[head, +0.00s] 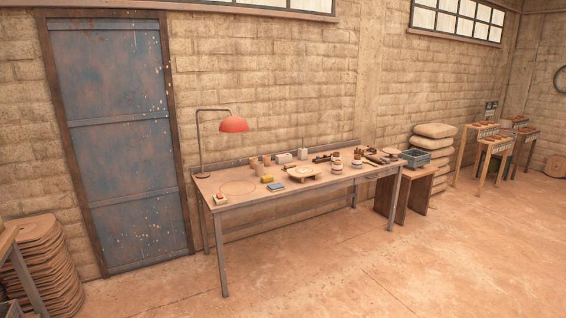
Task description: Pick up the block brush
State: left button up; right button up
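The block brush cannot be told for certain at this distance. A long worktable (248,203) against the wall carries many small items. A small pale block with a reddish part (220,199) lies at its near left corner. A yellow block (267,179) and a flat blue piece (276,187) lie right of it. Dark tools (321,158) lie along the back, and more lie toward the right end. Neither of my grippers shows in the head view.
A red lamp (233,124) stands at the table's back left. Stacked sacks (434,146) stand beyond. The floor before the table is clear. Stacked discs (45,265) stand at left.

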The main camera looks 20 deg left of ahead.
aim_at(287, 166)
jog(key=i+j, duration=1.25)
jog(key=j, duration=0.15)
jog(key=i+j, duration=1.25)
jog(key=j, duration=0.2)
jog(key=i+l+u, duration=0.1)
jog(key=i+l, duration=0.25)
jog(key=i+l+u, duration=0.15)
jog(key=i+l, duration=0.25)
jog(key=i+l+u, duration=0.1)
jog(key=i+l, duration=0.35)
jog(key=i+l+u, duration=0.15)
jog(key=i+l, duration=0.3)
jog(key=i+l+u, duration=0.1)
jog(key=i+l, duration=0.25)
jog(key=l, duration=0.15)
jog(key=i+l+u, duration=0.15)
jog(key=i+l, duration=0.2)
jog(key=l, duration=0.2)
jog(key=i+l+u, duration=0.1)
jog(key=i+l, duration=0.25)
jog(key=l, duration=0.2)
jog(key=i+l+u, duration=0.15)
jog(key=l, duration=0.45)
jog(key=i, duration=0.1)
